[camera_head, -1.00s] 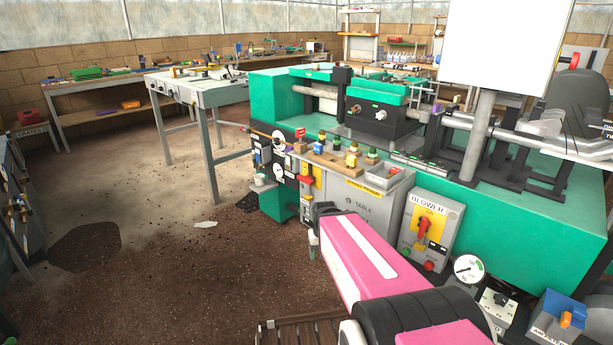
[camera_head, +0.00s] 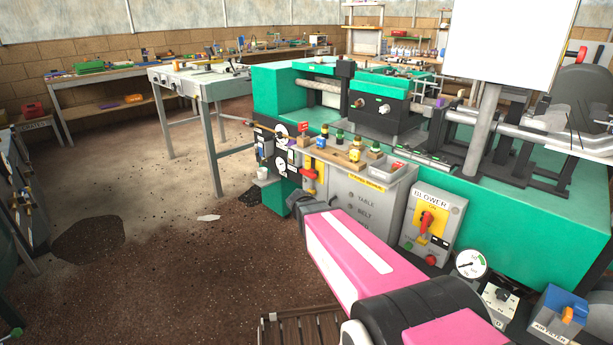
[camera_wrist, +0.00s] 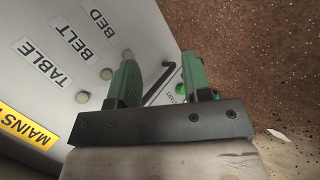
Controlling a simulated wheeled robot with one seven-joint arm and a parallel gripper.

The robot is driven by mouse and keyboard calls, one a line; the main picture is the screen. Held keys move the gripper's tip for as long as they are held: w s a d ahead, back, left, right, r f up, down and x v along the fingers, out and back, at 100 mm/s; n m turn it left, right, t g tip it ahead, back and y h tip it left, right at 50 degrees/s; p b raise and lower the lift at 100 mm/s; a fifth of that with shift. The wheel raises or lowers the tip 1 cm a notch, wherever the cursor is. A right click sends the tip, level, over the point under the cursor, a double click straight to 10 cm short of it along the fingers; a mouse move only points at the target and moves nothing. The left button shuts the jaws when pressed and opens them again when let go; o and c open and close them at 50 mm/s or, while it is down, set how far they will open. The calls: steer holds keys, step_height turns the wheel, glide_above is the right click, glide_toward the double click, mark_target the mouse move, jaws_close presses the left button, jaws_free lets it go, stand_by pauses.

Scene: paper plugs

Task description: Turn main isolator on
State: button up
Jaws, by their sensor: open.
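A red-handled switch on a yellow plate (camera_head: 310,174) is on the left side of the grey control cabinet (camera_head: 352,222) in the head view. I cannot read a name on it. A yellow label (camera_wrist: 25,127) reading "MAINS" shows in the wrist view, on the cabinet front with the words TABLE, BELT and BED. My gripper (camera_wrist: 163,80) has two green fingers spread apart with nothing held. It is over the cabinet's edge near BED. A bent black bar (camera_wrist: 157,82) and a green button show between and beyond the fingers. My pink arm hides the gripper in the head view.
A blower box (camera_head: 432,228) with its own red handle on yellow stands right of the cabinet. A round gauge (camera_head: 471,264) and an air filter box (camera_head: 560,318) are at lower right. Open floor (camera_head: 170,270) lies left of the cabinet.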

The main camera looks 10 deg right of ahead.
steer(key=w+a+r+n+t+h, duration=0.1)
steer(key=w+a+r+t+h, duration=0.1)
steer(key=w, duration=0.3)
steer(key=w+a+r+n+t+h, duration=0.1)
steer(key=w+a+t+h, duration=0.1)
steer(key=w, duration=0.4)
steer(key=n+t+h, duration=0.3)
steer(key=t, duration=0.2)
glide_toward(306, 175)
steer(key=x, duration=1)
steer(key=shift+w+d+r, duration=0.1)
steer(key=shift+w+d, duration=0.05)
jaws_close()
